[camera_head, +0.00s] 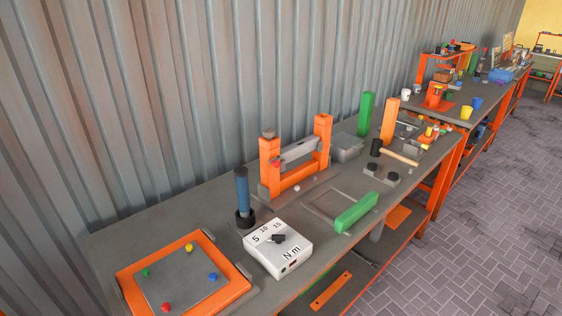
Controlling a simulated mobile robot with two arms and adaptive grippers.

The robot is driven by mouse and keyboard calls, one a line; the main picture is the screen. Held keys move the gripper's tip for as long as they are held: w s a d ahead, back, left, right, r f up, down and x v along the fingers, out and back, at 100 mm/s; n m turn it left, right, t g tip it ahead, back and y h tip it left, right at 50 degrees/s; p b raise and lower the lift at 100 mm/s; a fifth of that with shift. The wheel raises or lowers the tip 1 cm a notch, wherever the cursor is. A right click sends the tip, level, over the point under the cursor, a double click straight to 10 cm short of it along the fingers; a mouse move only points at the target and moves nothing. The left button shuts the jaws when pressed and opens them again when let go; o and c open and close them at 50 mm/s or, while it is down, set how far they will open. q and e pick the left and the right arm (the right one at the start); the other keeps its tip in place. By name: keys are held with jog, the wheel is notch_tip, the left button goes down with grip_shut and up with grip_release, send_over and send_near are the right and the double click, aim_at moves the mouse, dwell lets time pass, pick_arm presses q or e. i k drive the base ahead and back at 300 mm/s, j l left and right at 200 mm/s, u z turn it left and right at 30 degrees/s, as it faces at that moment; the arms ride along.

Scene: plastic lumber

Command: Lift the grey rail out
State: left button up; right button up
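The grey rail (298,149) lies across the upper part of an orange frame (323,141) on the workbench. It sits between the frame's two uprights, above a lower orange crossbar (298,178). A small red piece shows at its left end. I cannot tell how its ends are held. Neither of my grippers is in view.
A blue-handled tool (242,190) stands left of the frame, and a white torque box (278,247) is in front. A green bar (356,213), a mallet (397,157) and a green post (366,113) are to the right. A corrugated wall (180,90) rises behind.

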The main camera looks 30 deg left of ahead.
aim_at(290, 153)
jog(key=i+l+u, duration=0.1)
jog(key=u, duration=0.35)
jog(key=i+l+u, duration=0.2)
jog(key=u, duration=0.3)
